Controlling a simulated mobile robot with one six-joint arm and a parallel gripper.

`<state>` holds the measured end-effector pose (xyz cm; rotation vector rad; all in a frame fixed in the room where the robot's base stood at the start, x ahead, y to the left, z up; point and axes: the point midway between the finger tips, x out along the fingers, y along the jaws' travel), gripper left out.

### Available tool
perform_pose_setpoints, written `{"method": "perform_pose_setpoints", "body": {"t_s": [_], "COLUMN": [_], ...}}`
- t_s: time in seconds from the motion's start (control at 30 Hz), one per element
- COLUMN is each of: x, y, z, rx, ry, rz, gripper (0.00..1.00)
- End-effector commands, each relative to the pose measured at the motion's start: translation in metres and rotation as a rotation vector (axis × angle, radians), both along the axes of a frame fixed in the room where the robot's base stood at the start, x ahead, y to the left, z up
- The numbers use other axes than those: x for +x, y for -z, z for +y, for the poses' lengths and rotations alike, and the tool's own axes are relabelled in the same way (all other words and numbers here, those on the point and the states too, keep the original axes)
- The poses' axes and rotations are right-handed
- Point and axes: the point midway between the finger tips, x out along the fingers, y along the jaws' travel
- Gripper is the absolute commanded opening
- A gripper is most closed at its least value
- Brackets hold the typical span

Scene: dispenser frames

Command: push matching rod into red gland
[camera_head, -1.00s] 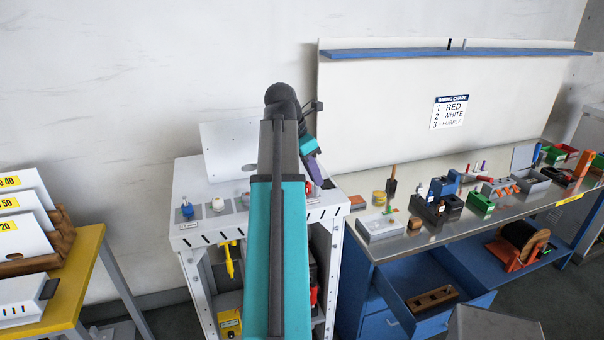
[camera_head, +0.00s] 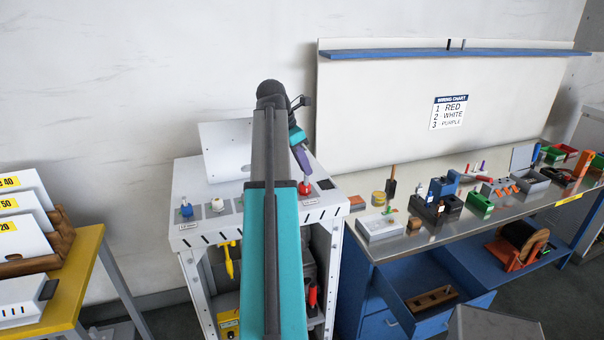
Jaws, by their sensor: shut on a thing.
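The red gland (camera_head: 305,188) sits on a square plate at the right of the white cart's top. My gripper (camera_head: 305,174) points down right over it, with its tip at or just above the gland; I cannot tell if they touch. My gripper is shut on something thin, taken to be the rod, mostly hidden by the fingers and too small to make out. A blue gland (camera_head: 186,209) and a white gland (camera_head: 218,204) stand to the left on the same cart top (camera_head: 182,183).
A white panel (camera_head: 226,149) stands at the cart's back. My arm crosses the cart's middle and hides part of it. To the right is a bench (camera_head: 410,245) crowded with blocks and bins, with an open blue drawer. A yellow table (camera_head: 78,275) with white boxes stands left.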

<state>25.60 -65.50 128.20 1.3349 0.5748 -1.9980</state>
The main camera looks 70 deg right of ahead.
Motion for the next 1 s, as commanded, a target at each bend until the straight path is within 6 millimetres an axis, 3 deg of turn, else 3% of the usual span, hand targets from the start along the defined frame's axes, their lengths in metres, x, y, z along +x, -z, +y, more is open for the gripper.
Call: {"method": "perform_pose_setpoints", "body": {"t_s": [0.4,0.7,1.0], "x": [0.011,0.009,0.01], "y": [0.001,0.033,0.036], "z": [-0.012,-0.008,-0.009], "rx": [0.001,0.004,0.0], "ry": [-0.002,-0.002,-0.002], "rz": [0.001,0.001,0.0], "gripper": [0.0,0.0,0.0]}}
